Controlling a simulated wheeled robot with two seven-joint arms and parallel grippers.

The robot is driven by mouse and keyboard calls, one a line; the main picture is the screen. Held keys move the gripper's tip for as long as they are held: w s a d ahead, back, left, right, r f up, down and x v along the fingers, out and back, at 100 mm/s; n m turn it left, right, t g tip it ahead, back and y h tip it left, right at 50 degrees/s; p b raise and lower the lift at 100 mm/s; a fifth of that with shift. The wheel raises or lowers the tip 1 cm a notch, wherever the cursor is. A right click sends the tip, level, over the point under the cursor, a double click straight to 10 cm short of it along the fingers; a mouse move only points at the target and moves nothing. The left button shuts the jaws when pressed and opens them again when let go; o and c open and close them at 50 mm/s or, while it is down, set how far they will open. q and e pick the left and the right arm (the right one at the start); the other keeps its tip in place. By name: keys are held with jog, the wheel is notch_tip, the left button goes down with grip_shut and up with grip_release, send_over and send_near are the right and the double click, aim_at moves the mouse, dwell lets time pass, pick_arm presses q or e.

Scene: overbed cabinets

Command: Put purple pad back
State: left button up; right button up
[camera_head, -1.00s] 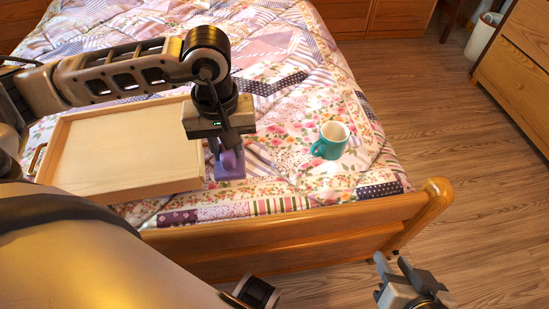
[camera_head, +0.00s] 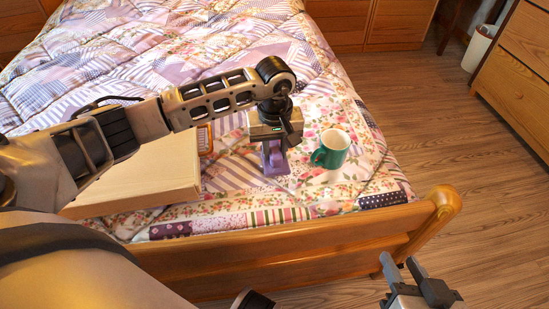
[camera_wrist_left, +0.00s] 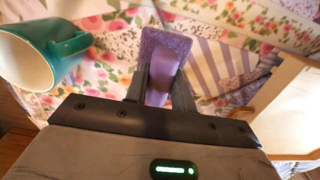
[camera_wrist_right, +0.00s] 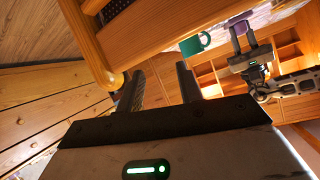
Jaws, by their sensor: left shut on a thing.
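The purple pad (camera_head: 278,166) is held upright between the fingers of my left gripper (camera_head: 272,146), over the quilt between the tray and the mug. In the left wrist view, the textured pad (camera_wrist_left: 163,45) sits between the two fingers. I cannot tell whether its lower edge touches the quilt. It also shows in the right wrist view (camera_wrist_right: 263,27). My right gripper (camera_head: 401,262) is empty, its fingers apart, in front of the footboard and away from the bed. The right wrist view shows the gap between its fingers (camera_wrist_right: 160,85).
A teal mug (camera_head: 331,149) stands on the quilt just right of the pad. A wooden tray (camera_head: 140,185) lies on the left, partly hidden by my left arm. The wooden footboard (camera_head: 290,240) crosses in front. Quilt (camera_head: 255,85) behind the arm is clear.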

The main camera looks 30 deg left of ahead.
aim_at(274, 158)
pick_arm(q)
notch_tip(274, 158, down, 2)
jog(key=shift+s, duration=0.1)
jog(key=shift+f+b, duration=0.3)
jog(key=shift+f, duration=0.25)
jog(key=o, duration=1)
jog(key=shift+c, duration=0.2)
pick_arm(e)
jog(key=shift+a+r, duration=0.2)
jog(key=shift+r, duration=0.15)
